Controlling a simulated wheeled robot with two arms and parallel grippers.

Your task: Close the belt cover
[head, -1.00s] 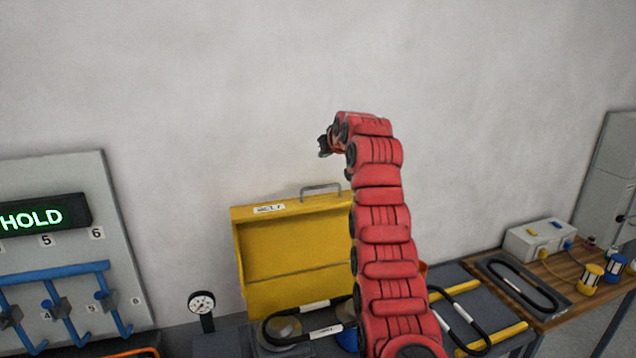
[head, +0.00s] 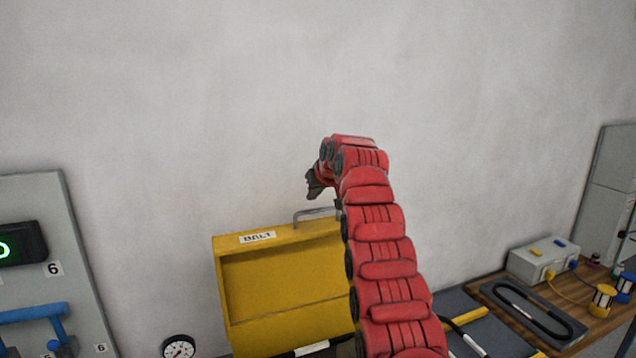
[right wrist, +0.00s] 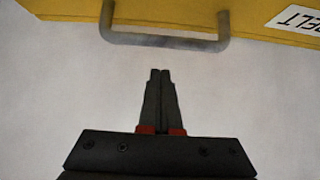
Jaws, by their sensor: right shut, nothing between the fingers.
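The yellow belt cover (head: 285,285) stands open, raised upright against the wall, with a "BELT" label and a grey handle (head: 316,214) on its top edge. The right wrist view shows the handle (right wrist: 165,41) and part of the yellow cover (right wrist: 85,11) at the top. My right gripper (head: 312,190) is above and slightly left of the handle, apart from it. In the right wrist view its black fingers (right wrist: 160,72) are together and empty, pointing toward the handle with a gap. My red right arm hides the cover's right side. My left gripper is not in view.
A grey panel (head: 45,260) with blue levers and a gauge (head: 179,347) are at the left. At the right a wooden table (head: 566,345) holds a grey box (head: 543,262) and a black belt loop (head: 535,310) on a tray. The wall above the cover is clear.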

